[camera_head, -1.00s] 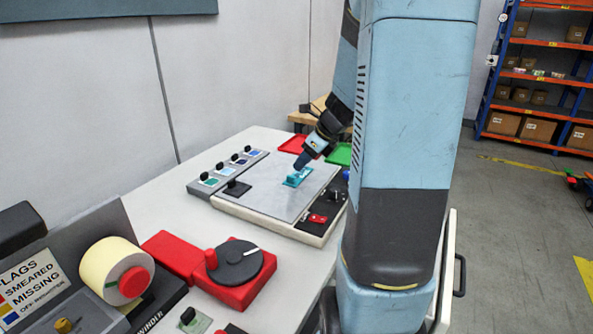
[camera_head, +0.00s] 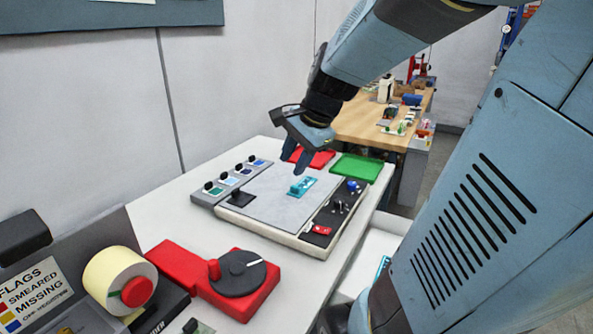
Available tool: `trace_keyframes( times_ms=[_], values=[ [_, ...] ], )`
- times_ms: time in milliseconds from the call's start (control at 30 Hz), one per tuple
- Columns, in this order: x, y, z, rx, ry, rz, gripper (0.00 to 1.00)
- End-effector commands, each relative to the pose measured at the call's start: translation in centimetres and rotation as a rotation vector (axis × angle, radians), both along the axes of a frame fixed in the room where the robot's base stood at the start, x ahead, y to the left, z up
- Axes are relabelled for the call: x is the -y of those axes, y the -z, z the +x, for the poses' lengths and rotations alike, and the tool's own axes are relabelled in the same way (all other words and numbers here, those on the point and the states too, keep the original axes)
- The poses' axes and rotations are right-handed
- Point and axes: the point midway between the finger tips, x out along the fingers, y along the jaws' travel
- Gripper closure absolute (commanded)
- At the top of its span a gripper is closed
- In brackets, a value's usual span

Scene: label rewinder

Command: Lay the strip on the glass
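A teal strip (camera_head: 303,186) with a small raised grip on it lies on the grey glass plate (camera_head: 262,207) of the light panel, towards its far right part. My gripper (camera_head: 297,162) is above and just behind the strip in this view, with its fingers pointing down. A gap shows between its two fingers, and they look open and empty. The strip appears apart from the fingers.
A black knobbed block (camera_head: 240,195) sits at the plate's left edge. Knobbed colour samples (camera_head: 229,181) line the left side; a dark control strip (camera_head: 322,222) runs along the right. Red (camera_head: 318,158) and green (camera_head: 358,168) trays lie behind. A red crank unit (camera_head: 238,282) stands in front.

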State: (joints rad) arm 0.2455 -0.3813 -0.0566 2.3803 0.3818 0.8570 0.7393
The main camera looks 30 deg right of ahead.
Motion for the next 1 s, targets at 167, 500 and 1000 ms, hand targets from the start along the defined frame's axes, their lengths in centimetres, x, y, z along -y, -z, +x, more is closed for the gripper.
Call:
trace_keyframes(
  times_ms=[167,500,1000],
  values=[
    [-2.8,-1.6,-4.3,0.098,-0.43,-0.261,0.62],
    [-4.5,-2.8,-10.1,0.202,-1.017,-0.655,0.62],
    [-4.7,-2.8,-10.7,0.21,-1.091,-0.71,0.62]
  ],
)
